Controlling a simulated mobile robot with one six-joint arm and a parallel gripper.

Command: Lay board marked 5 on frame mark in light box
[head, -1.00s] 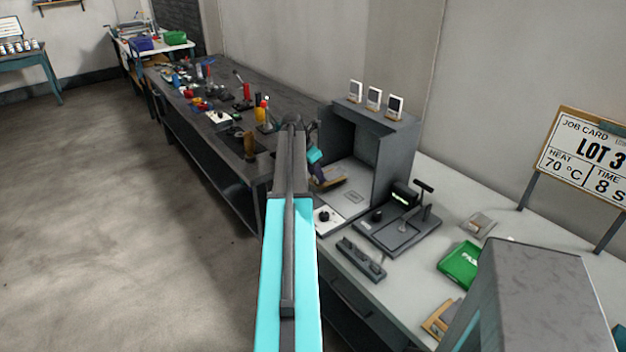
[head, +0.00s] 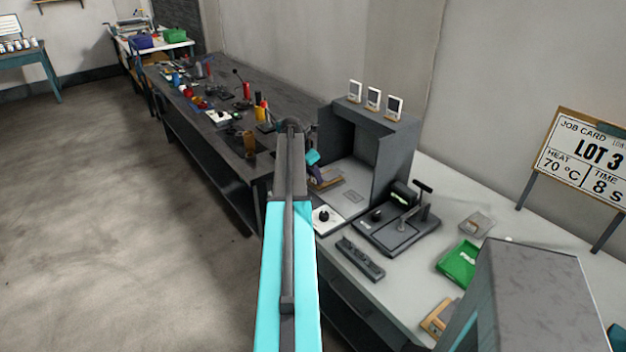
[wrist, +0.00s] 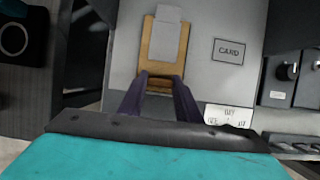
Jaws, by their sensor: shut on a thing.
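My gripper (wrist: 160,84) is shut on the near end of a wooden-brown board (wrist: 163,48) with a pale grey sheet or plate on its far part. The board is inside the light box (head: 395,165), over its pale floor (wrist: 215,85). I cannot tell whether it touches the floor. No number can be read on it. A rectangle marked CARD (wrist: 229,51) lies on the floor to the right of the board. No frame mark shows clearly; the board may cover it. In the head view the board (head: 330,183) is partly hidden by my arm.
The box's side walls stand close on both sides. A panel with a black knob (head: 324,215) is at its front. A dark press-like device (head: 400,228) stands to the right. A green tray (head: 458,264) and the job card sign (head: 588,160) are further right.

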